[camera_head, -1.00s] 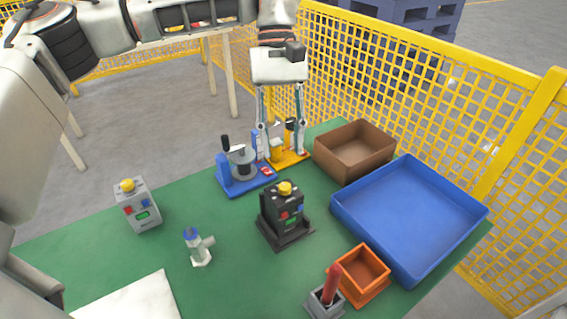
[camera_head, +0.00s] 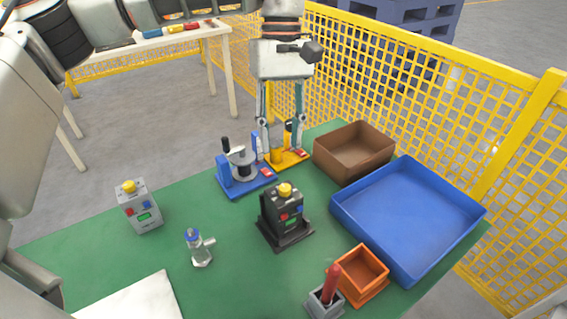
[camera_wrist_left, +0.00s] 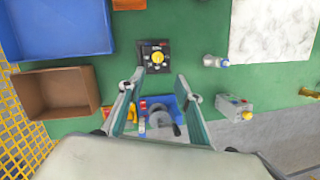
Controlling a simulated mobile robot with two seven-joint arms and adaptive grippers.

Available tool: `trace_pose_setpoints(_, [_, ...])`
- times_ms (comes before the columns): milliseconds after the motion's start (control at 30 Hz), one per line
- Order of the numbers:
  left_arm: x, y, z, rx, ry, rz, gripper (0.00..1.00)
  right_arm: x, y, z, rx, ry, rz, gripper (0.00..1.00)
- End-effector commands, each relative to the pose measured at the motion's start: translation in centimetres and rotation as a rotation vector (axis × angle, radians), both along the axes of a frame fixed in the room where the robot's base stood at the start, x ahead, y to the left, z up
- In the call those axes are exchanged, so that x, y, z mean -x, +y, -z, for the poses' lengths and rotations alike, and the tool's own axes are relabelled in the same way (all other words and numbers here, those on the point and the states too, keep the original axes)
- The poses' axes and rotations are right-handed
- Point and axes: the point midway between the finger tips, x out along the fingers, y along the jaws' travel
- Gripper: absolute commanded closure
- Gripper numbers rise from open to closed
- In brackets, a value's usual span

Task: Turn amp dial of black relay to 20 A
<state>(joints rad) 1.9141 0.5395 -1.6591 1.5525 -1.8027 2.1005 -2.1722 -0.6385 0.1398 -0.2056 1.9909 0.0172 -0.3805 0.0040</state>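The black relay (camera_head: 283,215) stands upright on its dark base in the middle of the green table, with a yellow dial (camera_head: 285,189) on top. In the left wrist view the relay (camera_wrist_left: 146,66) is seen from above, its yellow dial (camera_wrist_left: 158,57) ringed by marks too small to read. My left gripper (camera_head: 281,143) points down, open and empty, behind the relay, in front of or above the blue and yellow fixtures. In the left wrist view its spread fingers (camera_wrist_left: 155,84) point toward the relay, apart from it. My right gripper is not in view.
A blue fixture (camera_head: 227,187) and a yellow fixture (camera_head: 289,161) stand behind the relay. A brown box (camera_head: 335,167), a blue tray (camera_head: 345,213) and an orange bin (camera_head: 372,290) are at right.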

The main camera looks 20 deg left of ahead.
Motion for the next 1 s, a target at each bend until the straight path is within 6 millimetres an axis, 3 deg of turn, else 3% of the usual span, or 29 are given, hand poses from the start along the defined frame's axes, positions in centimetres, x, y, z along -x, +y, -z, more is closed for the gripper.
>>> trace_pose_setpoints(200, [2.2, -1.1, 1.1, -0.092, -0.149, -0.171, 0.66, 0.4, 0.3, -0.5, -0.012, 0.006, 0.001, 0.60])
trace_pose_setpoints(467, [2.9, -1.8, 1.8, -0.101, -0.223, -0.270, 0.66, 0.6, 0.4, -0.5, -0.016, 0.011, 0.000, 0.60])
trace_pose_setpoints(1000, [3.0, -1.8, 8.8, -0.102, -0.221, -0.271, 0.66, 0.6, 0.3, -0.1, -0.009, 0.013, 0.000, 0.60])
